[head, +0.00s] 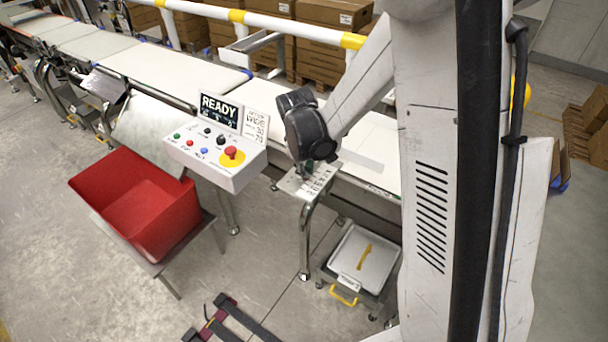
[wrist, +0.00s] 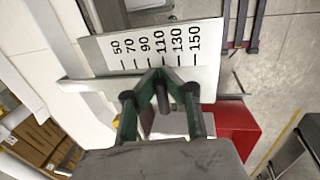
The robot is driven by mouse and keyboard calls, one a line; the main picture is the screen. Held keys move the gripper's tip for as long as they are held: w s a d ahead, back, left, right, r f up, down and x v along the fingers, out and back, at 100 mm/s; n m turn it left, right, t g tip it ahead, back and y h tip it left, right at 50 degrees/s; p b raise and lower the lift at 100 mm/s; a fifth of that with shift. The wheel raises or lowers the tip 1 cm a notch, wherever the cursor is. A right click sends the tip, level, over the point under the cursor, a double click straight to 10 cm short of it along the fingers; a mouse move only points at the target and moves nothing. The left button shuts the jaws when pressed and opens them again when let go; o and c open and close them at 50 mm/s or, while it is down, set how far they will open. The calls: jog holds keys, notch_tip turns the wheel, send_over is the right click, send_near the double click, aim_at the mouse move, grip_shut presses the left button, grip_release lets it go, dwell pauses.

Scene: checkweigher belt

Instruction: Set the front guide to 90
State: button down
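In the wrist view, a pale scale plate (wrist: 112,52) carries the marks 50, 70, 90, 110, 130 and 150. My gripper (wrist: 160,74) has green fingers whose tips close in around a dark upright peg (wrist: 164,100). The peg's base sits close to the 110 mark, though the fingertips partly hide the spot. A pale guide bar (wrist: 85,85) runs left from near the fingers, over the belt side. In the head view, the scale plate (head: 318,184) is at the belt's near edge, under my dark wrist. The fingers and peg are mostly hidden there.
A control box (head: 215,152) with a READY screen (head: 219,110) and a red button stands left of my gripper. A red bin (head: 140,205) is further left. The white belt (head: 175,68) runs behind.

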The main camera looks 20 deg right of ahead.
jog(key=shift+w+d, duration=0.75)
jog(key=shift+d, duration=0.2)
jog(key=c, duration=2.4)
grip_release()
jog(key=shift+c, duration=0.2)
jog(key=o, duration=0.7)
jog(key=shift+r, duration=0.1)
notch_tip(320, 180, up, 12)
jog(key=s+a, duration=0.1)
jog(key=a, duration=0.1)
jog(key=shift+s, duration=0.25)
